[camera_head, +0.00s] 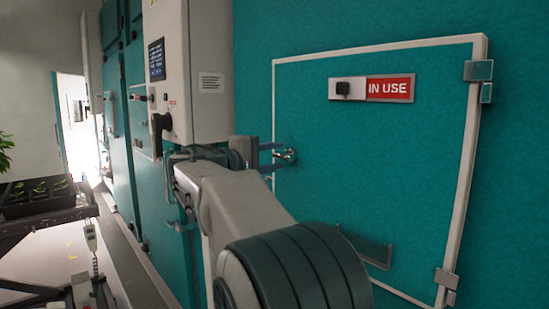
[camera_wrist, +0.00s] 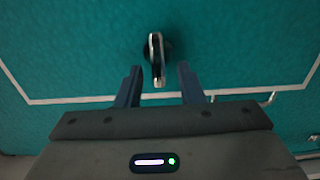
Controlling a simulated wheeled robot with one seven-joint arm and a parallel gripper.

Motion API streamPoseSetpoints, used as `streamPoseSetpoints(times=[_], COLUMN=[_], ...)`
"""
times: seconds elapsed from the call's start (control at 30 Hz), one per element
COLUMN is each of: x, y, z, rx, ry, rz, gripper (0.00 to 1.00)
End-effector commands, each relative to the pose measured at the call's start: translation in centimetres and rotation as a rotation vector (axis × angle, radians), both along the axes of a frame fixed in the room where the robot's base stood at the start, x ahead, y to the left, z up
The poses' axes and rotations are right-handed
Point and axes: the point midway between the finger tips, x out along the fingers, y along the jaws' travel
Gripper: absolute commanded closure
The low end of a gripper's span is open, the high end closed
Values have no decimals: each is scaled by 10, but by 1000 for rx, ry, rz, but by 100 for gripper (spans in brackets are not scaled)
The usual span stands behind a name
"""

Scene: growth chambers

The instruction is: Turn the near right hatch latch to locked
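The near right hatch (camera_head: 410,165) is a teal panel with a white border, set in the teal chamber wall. Its small metal latch (camera_head: 285,155) sits at the hatch's left edge. In the wrist view the latch (camera_wrist: 157,58) is a silver lever on a dark round base, pointing towards my gripper. My gripper (camera_head: 272,157) is open at the latch; in the wrist view its two dark fingers (camera_wrist: 160,82) lie one on each side of the lever's end, with gaps on both sides. I cannot tell whether the fingers reach the latch's depth.
An "IN USE" slider sign (camera_head: 372,88) is on the hatch's upper part. Hinges (camera_head: 478,71) are on its right edge. A white control box (camera_head: 188,75) with a black handle (camera_head: 160,130) stands out left of my gripper. A bench (camera_head: 75,265) runs along the lower left.

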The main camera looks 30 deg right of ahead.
Motion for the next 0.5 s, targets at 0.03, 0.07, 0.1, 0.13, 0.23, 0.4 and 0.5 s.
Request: streamPoseSetpoints(times=[0.03, 0.07, 0.1, 0.13, 0.23, 0.4, 0.5], x=[0, 0, -1, -2, -5, -10, -13], y=[7, 11, 18, 24, 47, 86, 104], z=[-1, -1, -2, -2, -2, -2, -2], rx=[0, 0, 0, 0, 0, 1, 1], ry=[-1, -1, -1, 0, -1, 0, 0], rz=[5, 5, 5, 7, 8, 8, 6], gripper=[65, 65, 65, 65, 65, 65, 65])
